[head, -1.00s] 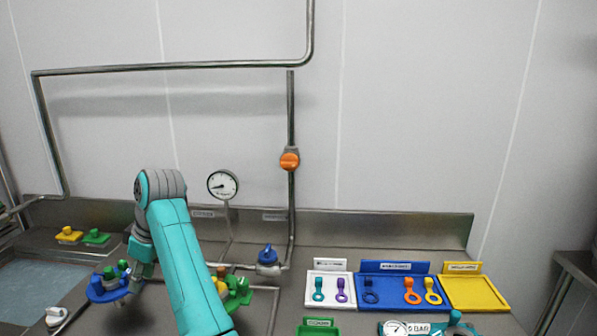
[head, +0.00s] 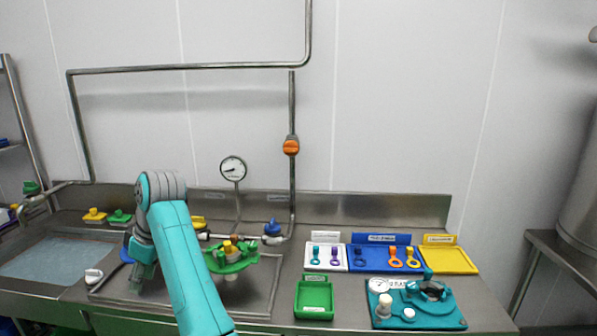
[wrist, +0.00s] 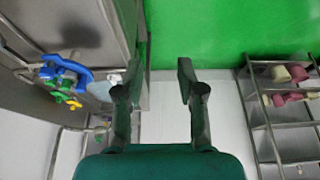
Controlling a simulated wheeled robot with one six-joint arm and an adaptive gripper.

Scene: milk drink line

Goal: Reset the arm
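My teal arm rises from the bottom of the head view, and its far end bends down left of centre. My gripper shows in the wrist view (wrist: 157,82) with its two dark fingers well apart and nothing between them. In the head view the gripper's fingertips are hard to make out against the counter. In the wrist view green and pale surfaces lie beyond the fingers, clear of them.
The steel counter holds a green fitting (head: 232,260) right of my arm, a green tray (head: 299,312), a white tray (head: 311,266), a blue tray (head: 370,262) and a yellow tray (head: 448,260). A teal gauge fixture (head: 450,312) stands front right. A rack (wrist: 262,120) is right in the wrist view.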

